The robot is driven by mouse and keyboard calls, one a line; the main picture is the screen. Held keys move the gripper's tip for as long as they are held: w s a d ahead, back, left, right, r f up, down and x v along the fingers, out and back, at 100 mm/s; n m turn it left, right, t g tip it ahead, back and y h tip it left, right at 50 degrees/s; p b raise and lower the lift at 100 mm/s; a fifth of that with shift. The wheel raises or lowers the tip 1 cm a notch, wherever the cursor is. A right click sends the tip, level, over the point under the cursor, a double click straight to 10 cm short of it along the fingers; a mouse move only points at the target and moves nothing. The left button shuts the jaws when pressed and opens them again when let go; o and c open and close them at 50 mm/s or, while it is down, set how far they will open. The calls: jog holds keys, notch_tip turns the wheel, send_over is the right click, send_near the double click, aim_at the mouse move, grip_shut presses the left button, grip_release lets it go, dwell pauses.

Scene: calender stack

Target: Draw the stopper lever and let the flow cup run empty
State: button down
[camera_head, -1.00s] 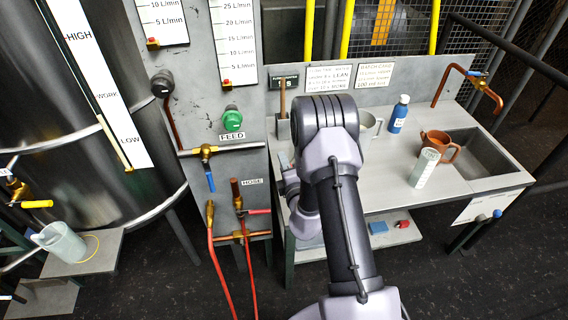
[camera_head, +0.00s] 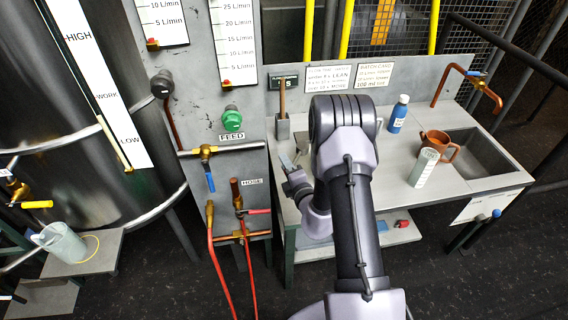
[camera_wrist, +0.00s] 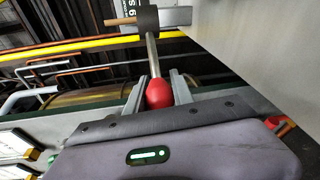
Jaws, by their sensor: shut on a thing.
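The stopper lever shows in the wrist view as a thin metal rod with a red knob (camera_wrist: 159,93), running up to a dark block (camera_wrist: 148,19). My gripper (camera_wrist: 158,88) has its two fingers on either side of the red knob and is shut on it. In the head view my gripper (camera_head: 289,163) is over the left end of the bench, and the knob is too small or covered to make out there. I cannot make out the flow cup for sure; my arm covers part of the bench.
On the bench (camera_head: 395,203) stand a blue bottle (camera_head: 399,114), a brown jug (camera_head: 446,140) and a white graduated beaker (camera_head: 424,167) beside the sink (camera_head: 484,156). A wooden handle (camera_head: 282,97) rises from a grey holder (camera_head: 282,129). Hoses and valves are to the left.

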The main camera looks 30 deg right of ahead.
jog(key=shift+s+d+n+g+y+p, duration=0.15)
jog(key=shift+s+d+n+g+y, duration=0.35)
jog(key=shift+n+y, duration=0.85)
jog(key=shift+s+d+n+g+y+p, duration=0.15)
jog(key=shift+s+d+n+y, duration=0.7)
jog(key=shift+y, duration=0.95)
jog(key=shift+s+d+n+g+y+p, duration=0.15)
jog(key=shift+s+d+n+g+y, duration=0.35)
jog(key=shift+n+y, duration=0.85)
jog(key=shift+s+d+y, duration=0.1)
jog(key=shift+y, duration=0.3)
jog(key=c, duration=1.1)
grip_release()
jog(key=p+v, duration=0.4)
jog(key=v, duration=1.3)
jog(key=shift+s, duration=0.25)
